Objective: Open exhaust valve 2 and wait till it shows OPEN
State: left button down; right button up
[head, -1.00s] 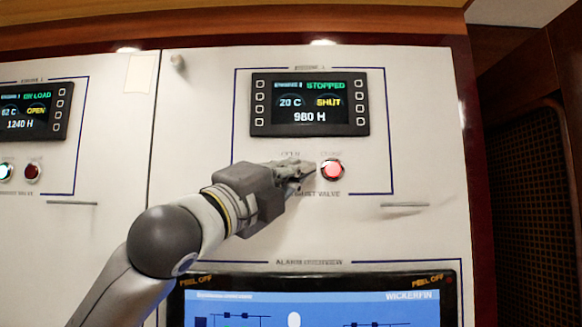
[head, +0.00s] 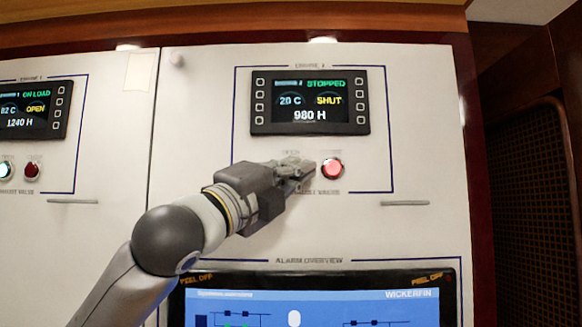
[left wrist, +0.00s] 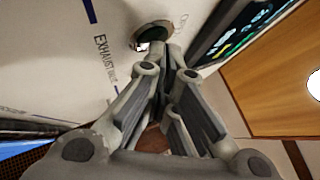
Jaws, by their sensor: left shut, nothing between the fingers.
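The engine 2 display (head: 310,103) in the head view reads STOPPED, 20 C, SHUT in yellow and 980 H. Below it the red button (head: 332,169) is lit. My left gripper (head: 303,168) is shut and empty, just left of the red button. It covers the place under the OPEN label, so the button there is hidden in the head view. In the left wrist view a round dark-rimmed button (left wrist: 152,36) shows right at my left fingertips (left wrist: 168,58); I cannot tell whether they touch it. My right gripper is not in view.
An engine 1 panel (head: 30,112) at the left reads ON LOAD and OPEN, with its own two buttons. An alarm overview screen (head: 315,305) sits below my left gripper. Small handles (head: 405,203) stick out from the white cabinet front.

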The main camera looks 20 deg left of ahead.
pick_arm(q)
jog(key=shift+w, duration=0.1)
dwell(0.5)
jog(key=shift+s+d, duration=0.15)
jog(key=shift+s, duration=0.6)
jog(key=s, duration=0.2)
jog(key=s+d, duration=0.1)
jog(key=s, duration=0.2)
jog(key=shift+d+b, duration=0.2)
jog(key=shift+b, duration=0.1)
